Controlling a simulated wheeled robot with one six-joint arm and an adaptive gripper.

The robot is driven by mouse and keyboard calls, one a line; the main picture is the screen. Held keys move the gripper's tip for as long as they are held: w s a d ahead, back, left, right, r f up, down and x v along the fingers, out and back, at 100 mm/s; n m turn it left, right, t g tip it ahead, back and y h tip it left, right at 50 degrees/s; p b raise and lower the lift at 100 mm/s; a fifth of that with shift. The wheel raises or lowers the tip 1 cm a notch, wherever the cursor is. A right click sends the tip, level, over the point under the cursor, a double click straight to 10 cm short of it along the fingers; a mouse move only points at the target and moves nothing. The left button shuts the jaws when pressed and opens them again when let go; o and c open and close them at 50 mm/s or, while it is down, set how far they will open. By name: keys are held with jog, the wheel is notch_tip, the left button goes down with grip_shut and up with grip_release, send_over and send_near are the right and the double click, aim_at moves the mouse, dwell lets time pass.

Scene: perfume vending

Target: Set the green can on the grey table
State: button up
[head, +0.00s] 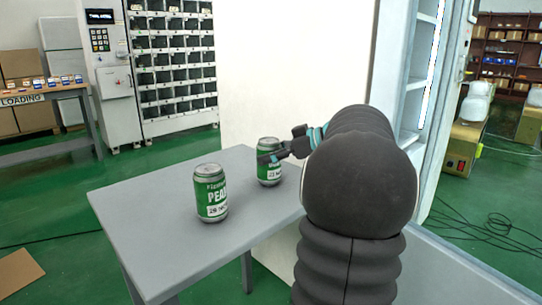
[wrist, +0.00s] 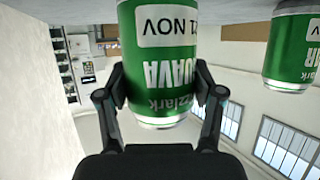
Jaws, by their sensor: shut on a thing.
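Two green cans show in the head view at the grey table (head: 150,212). The nearer can, labelled PEAR (head: 211,192), stands upright on the table. The farther can (head: 268,176) is upright at the table's right side, and my gripper (head: 270,157) is at it from the right. In the wrist view, which is upside down, my gripper (wrist: 160,88) is shut on this can, labelled GUAVA (wrist: 160,60), with one finger on each side. Its base is cut off there, and I cannot tell whether it touches the table. The PEAR can also shows at the wrist view's right edge (wrist: 290,50).
A white wall panel (head: 295,70) stands behind the table. A vending cabinet (head: 170,65) and a loading table with small boxes (head: 40,90) are at the back left. The table's left and front parts are clear. Cables (head: 495,230) lie on the green floor at right.

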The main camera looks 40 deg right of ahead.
jog(key=o, duration=1.6)
jog(key=shift+f, duration=0.1)
jog(key=shift+r, duration=0.2)
jog(key=p+v, duration=0.1)
jog(key=v, duration=0.6)
jog(key=shift+s+d, duration=0.1)
jog(key=shift+s, duration=0.15)
